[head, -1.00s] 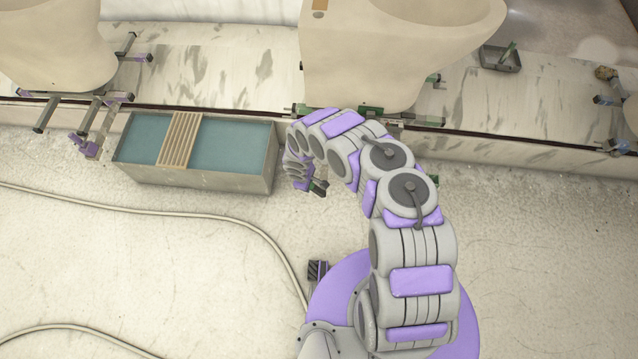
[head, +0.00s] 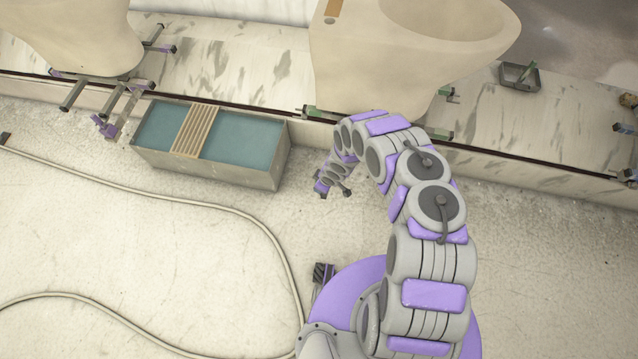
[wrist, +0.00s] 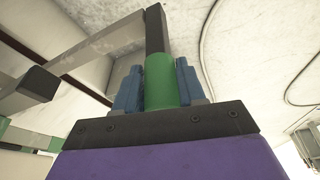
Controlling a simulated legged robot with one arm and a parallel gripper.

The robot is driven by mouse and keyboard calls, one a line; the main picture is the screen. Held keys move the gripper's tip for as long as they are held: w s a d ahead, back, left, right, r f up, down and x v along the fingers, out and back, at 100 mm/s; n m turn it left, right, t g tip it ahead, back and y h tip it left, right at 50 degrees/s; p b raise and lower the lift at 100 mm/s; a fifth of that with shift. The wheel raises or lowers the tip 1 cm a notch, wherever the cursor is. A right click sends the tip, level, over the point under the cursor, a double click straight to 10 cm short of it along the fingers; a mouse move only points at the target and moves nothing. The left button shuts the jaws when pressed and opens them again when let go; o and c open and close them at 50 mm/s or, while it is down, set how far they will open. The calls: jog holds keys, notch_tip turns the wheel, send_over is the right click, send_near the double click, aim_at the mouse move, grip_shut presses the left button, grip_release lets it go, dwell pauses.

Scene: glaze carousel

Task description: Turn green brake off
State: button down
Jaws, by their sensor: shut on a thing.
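In the wrist view a green cylindrical grip (wrist: 160,82) with a dark bar above it sits between the two blue pads of my gripper (wrist: 158,92), which is shut on it. I take it to be the green brake's handle. In the head view my gripper (head: 332,190) is low in front of the ledge, right of the basin, and the handle is too small to make out there. Green-marked bars (head: 318,113) stick out under the right-hand toilet (head: 405,60); my arm hides part of them.
A grey basin (head: 225,168) of blue-green liquid with a slatted rack (head: 195,131) stands left of my gripper. A left toilet (head: 75,35) has purple-marked bars (head: 105,125). A hose (head: 240,208) lies on the floor. A small tray (head: 518,78) sits on the ledge.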

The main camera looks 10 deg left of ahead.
jog(key=shift+w+y, duration=0.15)
jog(key=shift+y, duration=0.25)
jog(key=shift+d+y+b, duration=0.5)
jog(key=shift+d+y, duration=0.2)
jog(key=shift+d, duration=0.2)
jog(key=shift+a, duration=0.15)
jog(key=c, duration=0.8)
grip_release()
jog(key=shift+d, duration=0.25)
jog(key=shift+o, duration=0.2)
jog(key=shift+a, duration=0.15)
